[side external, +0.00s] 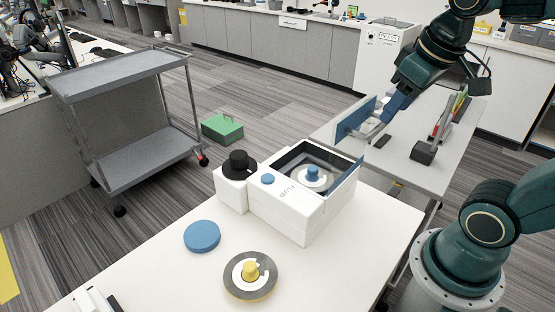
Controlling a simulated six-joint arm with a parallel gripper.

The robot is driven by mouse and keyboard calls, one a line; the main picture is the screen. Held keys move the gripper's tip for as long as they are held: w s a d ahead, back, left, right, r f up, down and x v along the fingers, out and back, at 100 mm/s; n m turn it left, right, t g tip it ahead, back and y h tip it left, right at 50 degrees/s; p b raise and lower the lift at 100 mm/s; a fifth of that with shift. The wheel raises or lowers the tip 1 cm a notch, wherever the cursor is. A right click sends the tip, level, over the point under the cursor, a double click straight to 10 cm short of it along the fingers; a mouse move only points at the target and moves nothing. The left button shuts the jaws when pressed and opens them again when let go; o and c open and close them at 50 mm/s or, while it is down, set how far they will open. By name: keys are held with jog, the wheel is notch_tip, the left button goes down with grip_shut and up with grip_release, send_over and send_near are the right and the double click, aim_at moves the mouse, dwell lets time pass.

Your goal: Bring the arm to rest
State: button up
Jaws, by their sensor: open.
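My gripper (372,133) is open, beside an upright blue-grey panel (352,119) at the back of a white box-shaped machine (318,220). The panel looks like the machine's raised lid. I cannot tell whether my fingers touch it. The machine's top is open, and a pale disc with a blue knob (312,173) sits inside. My arm comes down from the upper right.
On the white table (185,282) are a blue disc (202,236), a grey ring-shaped disc with a yellow knob (250,273) and a black knob (239,162) on a white block. A grey bench (395,165) stands behind, a grey cart (130,80) at left.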

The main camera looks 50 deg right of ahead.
jog(key=shift+n+t+y, duration=0.5)
jog(key=shift+t+y, duration=0.1)
jog(key=shift+t, duration=0.2)
jog(key=s+a, duration=0.1)
jog(key=a+f, duration=0.1)
jog(key=a, duration=0.1)
jog(key=s+a, duration=0.1)
jog(key=shift+s+a+f, duration=0.3)
jog(key=shift+s+f, duration=0.05)
jog(key=shift+f, duration=0.05)
